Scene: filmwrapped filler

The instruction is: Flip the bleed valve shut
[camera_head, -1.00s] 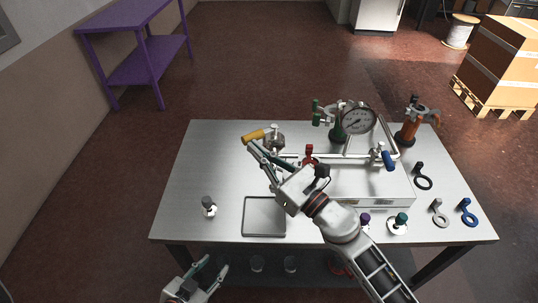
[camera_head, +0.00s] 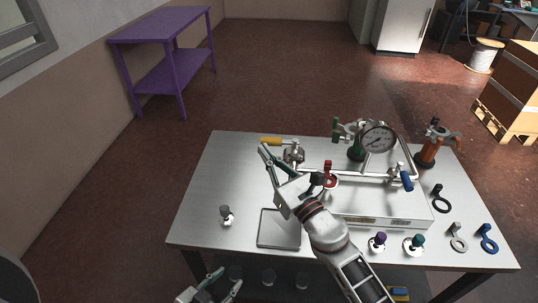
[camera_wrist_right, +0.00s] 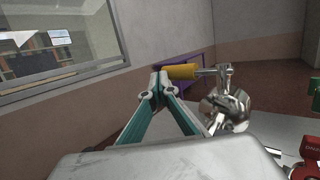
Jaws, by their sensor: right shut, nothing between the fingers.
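A valve with a yellow lever (camera_head: 272,142) stands at the left end of the pipework on the table; the lever points left. It also shows in the right wrist view as a yellow handle (camera_wrist_right: 181,72) on a shiny metal valve body (camera_wrist_right: 228,107). My right gripper (camera_head: 264,149) is shut and empty, its fingertips at the lever's free end; I cannot tell whether they touch. Other valves have a red handle (camera_head: 328,173), a blue handle (camera_head: 407,181) and a green handle (camera_head: 337,130). My left gripper (camera_head: 231,277) is open, low in front of the table.
A pressure gauge (camera_head: 377,138) and an orange hand pump (camera_head: 430,152) stand at the back right. A grey tray (camera_head: 279,240) lies at the front, with small fittings nearby. Rings with tabs, including a blue one (camera_head: 487,240), lie at the right. The table's left part (camera_head: 205,185) is mostly clear.

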